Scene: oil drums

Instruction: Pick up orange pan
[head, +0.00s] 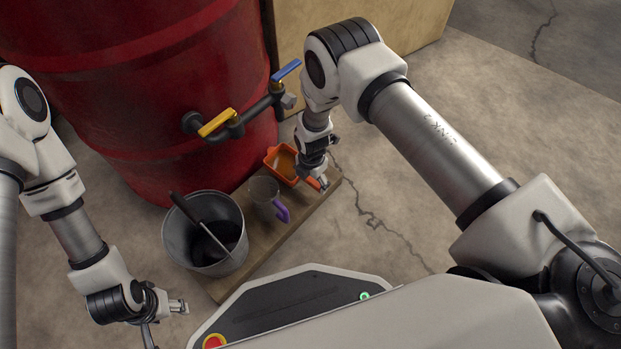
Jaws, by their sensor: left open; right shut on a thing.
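The orange pan (281,164) is a small rectangular tray on the far end of a wooden board, below the drum's taps. My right gripper (321,184) is at the pan's near right side and is shut on it, at what looks like its edge or handle. The arm hides part of the pan's right side. I cannot tell whether the pan is lifted off the board. My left gripper (167,322) is open and empty, low at the left, apart from the pan and in front of the bucket.
A red drum (150,90) with yellow-handled (216,123) and blue-handled (286,70) taps stands behind. On the board (262,243) are a metal bucket (180,238) with a dark-handled tool and a clear cup (263,190) with a purple handle. The floor at right is clear.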

